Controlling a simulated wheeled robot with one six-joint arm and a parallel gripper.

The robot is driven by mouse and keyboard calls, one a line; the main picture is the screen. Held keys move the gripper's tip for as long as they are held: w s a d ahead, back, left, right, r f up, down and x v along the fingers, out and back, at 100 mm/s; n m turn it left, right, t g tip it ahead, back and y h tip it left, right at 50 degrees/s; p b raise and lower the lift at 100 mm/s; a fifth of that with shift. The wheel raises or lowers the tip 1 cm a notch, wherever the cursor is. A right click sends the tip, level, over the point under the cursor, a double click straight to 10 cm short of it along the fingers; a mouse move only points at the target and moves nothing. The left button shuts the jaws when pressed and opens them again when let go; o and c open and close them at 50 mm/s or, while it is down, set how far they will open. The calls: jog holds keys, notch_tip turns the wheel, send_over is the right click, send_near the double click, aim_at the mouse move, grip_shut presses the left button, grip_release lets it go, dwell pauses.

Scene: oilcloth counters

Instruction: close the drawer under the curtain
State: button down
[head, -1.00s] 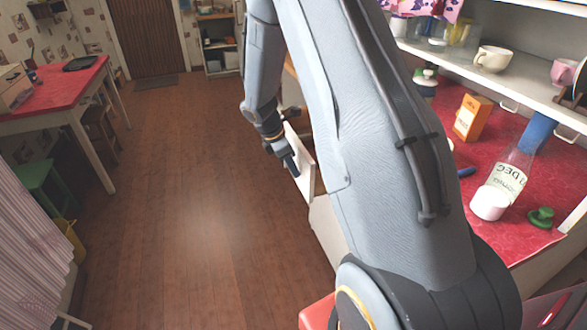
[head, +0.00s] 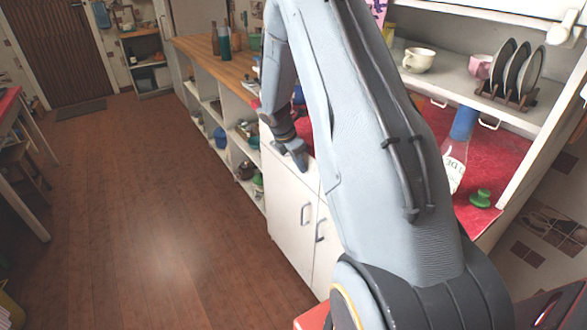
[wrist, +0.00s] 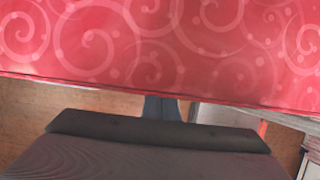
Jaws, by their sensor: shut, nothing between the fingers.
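My gripper (head: 302,165) is shut and empty, at the upper front edge of the white cabinet (head: 283,188) in the head view. My forearm and hand cover part of this edge, and I cannot tell whether the fingers touch it. No drawer front stands out from the cabinet in the visible part. I cannot pick out the drawer's own front. A sliver of the pink patterned curtain (head: 378,10) shows behind my arm. In the wrist view, the shut fingertips (wrist: 162,107) are below the edge of the red swirl-patterned oilcloth (wrist: 150,50).
Cabinet doors have handles (head: 305,214). Open shelves under a wooden counter (head: 205,48) lie beyond. On the right, a bottle (head: 455,165) and a green stopper (head: 481,198) stand on the red counter, below a shelf with a cup (head: 418,60) and plates. The wooden floor (head: 150,200) is clear.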

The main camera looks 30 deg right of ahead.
jog(key=shift+d, duration=0.4)
jog(key=shift+a+r, duration=0.1)
jog(key=a+r+b, duration=0.2)
jog(key=a+r, duration=0.6)
jog(key=r, duration=0.1)
jog(key=s+a+r+m+y, duration=0.1)
jog(key=s+a+m+y, duration=0.1)
jog(key=s+a+m, duration=0.7)
jog(key=s+a+r+m+y, duration=0.2)
jog(key=s+a+m, duration=0.7)
jog(key=s, duration=0.6)
jog(key=shift+s+r+t, duration=0.2)
jog(key=shift+s+t, duration=0.1)
jog(key=shift+t, duration=0.1)
jog(key=shift+a, duration=0.1)
